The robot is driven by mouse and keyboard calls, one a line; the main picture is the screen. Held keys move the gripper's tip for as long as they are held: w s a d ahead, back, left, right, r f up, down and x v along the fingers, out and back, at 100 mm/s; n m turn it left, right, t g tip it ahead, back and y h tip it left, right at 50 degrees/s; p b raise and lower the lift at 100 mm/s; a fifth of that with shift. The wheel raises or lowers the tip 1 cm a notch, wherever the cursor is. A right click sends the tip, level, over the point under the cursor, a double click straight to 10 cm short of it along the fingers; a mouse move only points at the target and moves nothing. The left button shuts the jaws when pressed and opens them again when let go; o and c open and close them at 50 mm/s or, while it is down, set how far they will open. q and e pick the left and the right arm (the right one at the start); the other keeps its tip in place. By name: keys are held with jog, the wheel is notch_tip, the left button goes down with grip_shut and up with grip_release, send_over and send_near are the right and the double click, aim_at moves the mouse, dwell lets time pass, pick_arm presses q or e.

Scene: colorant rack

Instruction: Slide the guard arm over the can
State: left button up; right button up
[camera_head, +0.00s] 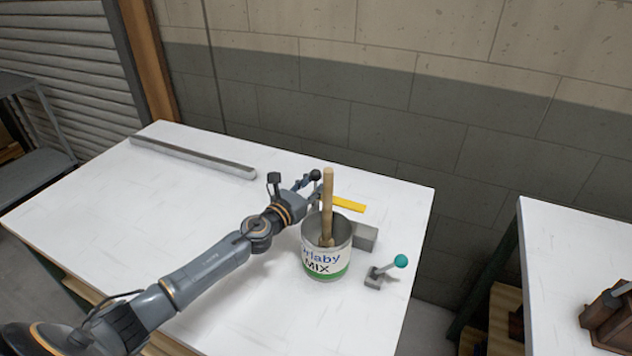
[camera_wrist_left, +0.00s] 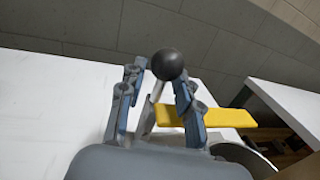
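The can (camera_head: 318,266), white with a green band and lettering, stands upright and open on the white table. A wooden stick (camera_head: 328,205) stands in it. The yellow guard arm (camera_head: 348,204) lies behind the can, beside its opening; it also shows in the left wrist view (camera_wrist_left: 225,118). A black ball knob (camera_wrist_left: 167,64) on a pale stem rises at its left end. My left gripper (camera_wrist_left: 163,85) is open, one finger on each side of the stem, with the knob near the fingertips. Contact cannot be told. My right gripper is not in view.
A grey block (camera_head: 365,237) stands right behind the can. A small lever with a teal ball (camera_head: 401,261) stands to its right. A long grey bar (camera_head: 190,158) lies at the back left. A second table (camera_head: 575,240) stands at right, across a gap.

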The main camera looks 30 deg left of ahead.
pick_arm(q)
grip_shut()
jog(key=shift+s+r, duration=0.15)
jog(key=shift+s, duration=2)
grip_release()
jog(key=s+a, duration=0.1)
jog(key=s, duration=1.1)
jog(key=shift+a, duration=0.2)
